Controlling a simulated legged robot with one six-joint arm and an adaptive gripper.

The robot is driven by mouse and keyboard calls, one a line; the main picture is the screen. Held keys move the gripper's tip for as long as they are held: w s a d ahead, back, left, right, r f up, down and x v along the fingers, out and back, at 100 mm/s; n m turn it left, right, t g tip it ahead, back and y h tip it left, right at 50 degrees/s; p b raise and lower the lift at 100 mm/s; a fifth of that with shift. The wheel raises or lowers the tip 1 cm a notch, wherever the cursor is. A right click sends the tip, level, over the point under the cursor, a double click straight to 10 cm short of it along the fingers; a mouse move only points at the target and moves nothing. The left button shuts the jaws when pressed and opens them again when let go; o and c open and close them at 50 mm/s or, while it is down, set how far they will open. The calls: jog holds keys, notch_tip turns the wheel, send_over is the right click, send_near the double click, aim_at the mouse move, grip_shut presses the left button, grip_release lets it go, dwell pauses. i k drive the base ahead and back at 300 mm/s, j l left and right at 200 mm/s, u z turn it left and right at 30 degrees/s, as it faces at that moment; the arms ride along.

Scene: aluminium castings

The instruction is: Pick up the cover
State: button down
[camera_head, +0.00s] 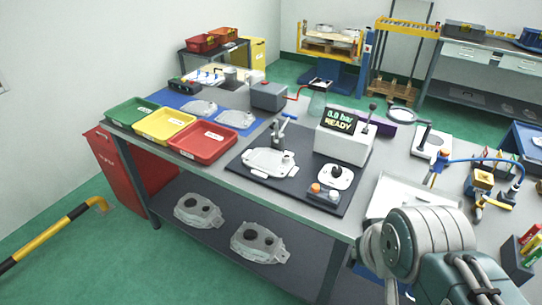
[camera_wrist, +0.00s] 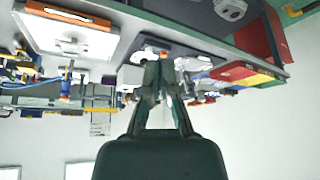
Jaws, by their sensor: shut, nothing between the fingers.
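Two flat silvery covers lie on the blue mat (camera_head: 165,98) at the back left of the workbench in the head view: a left cover (camera_head: 197,107) and a right cover (camera_head: 236,119). Another flat silvery casting (camera_head: 268,163) sits on the dark mat (camera_head: 310,204) by a clamp; I cannot tell whether it is also a cover. My gripper (camera_wrist: 158,72) shows in the upside-down wrist view, its fingers together and empty. The covers are too small to pick out there. In the head view my arm fills the lower right and the fingers cannot be made out.
Green, yellow and red trays (camera_head: 203,141) line the bench's left edge. Two larger housings (camera_head: 258,242) lie on the lower shelf. Tools and a blue hose crowd the right side.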

aim_at(277, 164)
jog(key=i+j+z, duration=0.1)
jog(key=j, duration=0.25)
jog(key=i+j+z, duration=0.1)
jog(key=i+j, duration=0.15)
jog(key=j, duration=0.15)
jog(key=i+j+z, duration=0.1)
jog(key=j, duration=0.3)
jog(key=i+j+z, duration=0.1)
jog(key=j, duration=0.3)
jog(key=i+j+z, duration=0.1)
jog(key=i+j, duration=0.15)
jog(key=j, duration=0.2)
